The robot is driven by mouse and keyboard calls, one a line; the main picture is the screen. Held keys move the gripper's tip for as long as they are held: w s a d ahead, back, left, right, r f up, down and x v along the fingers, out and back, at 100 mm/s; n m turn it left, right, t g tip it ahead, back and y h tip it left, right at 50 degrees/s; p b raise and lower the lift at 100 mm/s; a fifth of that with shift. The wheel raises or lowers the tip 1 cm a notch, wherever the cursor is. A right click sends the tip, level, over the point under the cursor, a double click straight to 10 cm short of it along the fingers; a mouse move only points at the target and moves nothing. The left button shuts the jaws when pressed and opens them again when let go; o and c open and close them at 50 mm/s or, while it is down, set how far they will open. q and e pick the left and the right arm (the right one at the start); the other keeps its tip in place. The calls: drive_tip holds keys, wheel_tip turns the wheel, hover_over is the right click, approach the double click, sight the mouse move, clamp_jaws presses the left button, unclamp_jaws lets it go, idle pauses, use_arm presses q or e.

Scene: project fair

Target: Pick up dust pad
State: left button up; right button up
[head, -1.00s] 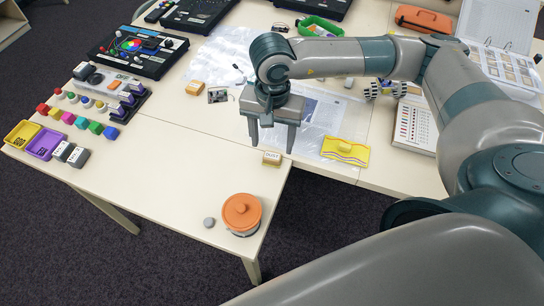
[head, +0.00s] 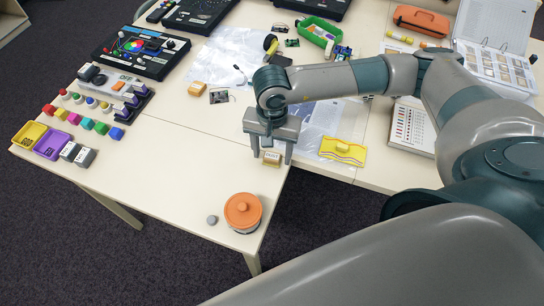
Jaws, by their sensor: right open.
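The dust pad (head: 271,158) is a small tan block with dark lettering on its pale top. It lies near the table's front right corner. My right gripper (head: 272,155) points down over it and is open. One finger shows on the left of the pad and one on the right; I cannot tell whether either touches it. The pad appears to rest on the table. My left gripper is out of view.
A yellow pad (head: 343,151) lies to the right on a clear sheet. An orange-lidded pot (head: 243,212) and a grey disc (head: 212,219) stand in front. Coloured blocks and a purple tray (head: 53,145) are at left. The table's middle left is clear.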

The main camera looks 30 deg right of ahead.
sight(272, 155)
drive_tip(key=shift+c, duration=0.6)
drive_tip(key=c, duration=1)
drive_tip(key=shift+r+b, duration=0.65)
drive_tip(key=shift+r, duration=0.1)
wheel_tip(272, 155, up, 2)
drive_tip(key=shift+r+b, duration=0.15)
drive_tip(key=shift+b, duration=0.7)
drive_tip(key=w+a+r+b, duration=0.4)
drive_tip(key=a+r, duration=0.3)
drive_tip(key=a, duration=0.3)
drive_tip(key=shift+w+a+r+b, duration=0.15)
drive_tip(key=shift+w+a+b, duration=0.25)
drive_tip(key=shift+b, duration=0.1)
